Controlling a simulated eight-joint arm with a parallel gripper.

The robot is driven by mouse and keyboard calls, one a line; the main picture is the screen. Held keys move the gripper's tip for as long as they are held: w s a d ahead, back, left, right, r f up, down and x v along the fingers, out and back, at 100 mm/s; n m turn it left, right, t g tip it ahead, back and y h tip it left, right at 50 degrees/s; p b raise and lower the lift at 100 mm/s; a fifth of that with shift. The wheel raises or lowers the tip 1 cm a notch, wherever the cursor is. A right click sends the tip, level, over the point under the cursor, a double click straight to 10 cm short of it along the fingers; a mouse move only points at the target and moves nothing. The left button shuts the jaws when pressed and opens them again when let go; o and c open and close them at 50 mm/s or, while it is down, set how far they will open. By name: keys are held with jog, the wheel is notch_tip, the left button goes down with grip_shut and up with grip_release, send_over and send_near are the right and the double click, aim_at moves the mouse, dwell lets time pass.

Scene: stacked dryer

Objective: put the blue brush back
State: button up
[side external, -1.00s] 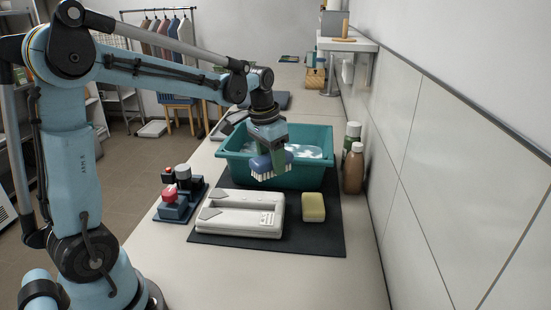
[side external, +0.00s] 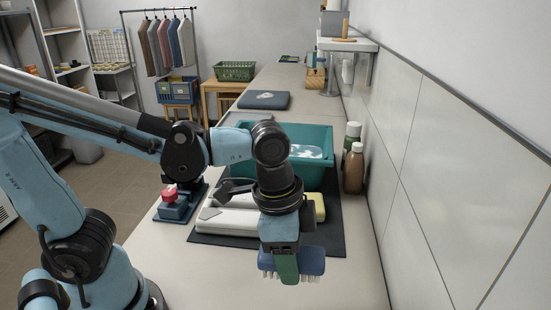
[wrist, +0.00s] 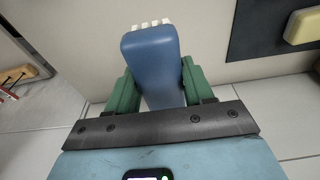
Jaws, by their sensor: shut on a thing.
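The blue brush (side external: 312,261) has a blue body and white bristles that point down in the side view. My gripper (side external: 286,266) is shut on the brush and holds it up, in front of the dark mat's near edge. In the wrist view the brush's blue body (wrist: 152,62) sits between the green fingers of my gripper (wrist: 158,88), with white bristle tufts at its far end.
A yellow sponge (side external: 319,205) is on the dark mat (side external: 328,240), half hidden by my wrist. Two bottles (side external: 354,168) stand against the right wall. A red-topped item (side external: 171,194) sits on a small blue stand at the left. The near counter (side external: 345,285) looks clear.

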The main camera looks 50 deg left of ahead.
jog(key=w+a+f, duration=0.4)
jog(key=a, duration=0.1)
jog(key=w+a+f, duration=0.2)
jog(key=w+a, duration=0.1)
jog(key=shift+a+f, duration=0.15)
jog(key=shift+f, duration=2.1)
jog(key=shift+f, duration=0.15)
jog(key=o, duration=0.9)
jog(key=shift+o, duration=0.2)
jog(key=s+a+r+n+t, duration=0.2)
jog(key=r+n+t, duration=0.1)
jog(key=r, duration=0.3)
jog(key=s+a+r+n+t+y, duration=0.1)
jog(key=s+a+r+n+t, duration=0.1)
jog(key=r+n, duration=0.4)
jog(key=shift+a+r+t, duration=0.5)
jog(key=shift+a+r, duration=0.05)
jog(key=shift+a, duration=0.3)
